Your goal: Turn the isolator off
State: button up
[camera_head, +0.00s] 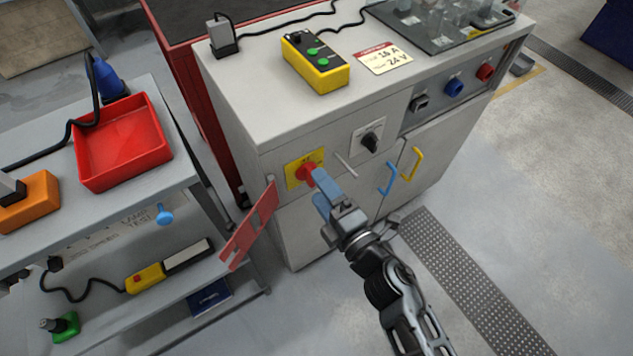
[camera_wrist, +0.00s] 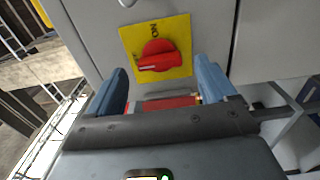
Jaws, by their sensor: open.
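The isolator is a red rotary knob (camera_head: 309,172) on a yellow plate (camera_head: 291,178) at the left of the grey cabinet's front. In the wrist view the red knob (camera_wrist: 160,57) shows whole, its pale mark lying nearly level and towards the left. The yellow plate (camera_wrist: 184,24) has "ON" printed above the knob; a word at its left is too small to read. My gripper (camera_head: 317,182) is in front of the knob. In the wrist view my gripper (camera_wrist: 163,78) is open, its two blue fingers apart on either side, with nothing between them. Contact cannot be told.
A red flap (camera_head: 252,225) stands out from the cabinet's left edge. Right of the isolator are a thin pale lever (camera_head: 346,160), a black rotary switch (camera_head: 372,142), and blue (camera_head: 388,178) and yellow (camera_head: 412,162) door handles. A bench with a red tray (camera_head: 122,142) stands left.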

jog(key=shift+v, duration=2.5)
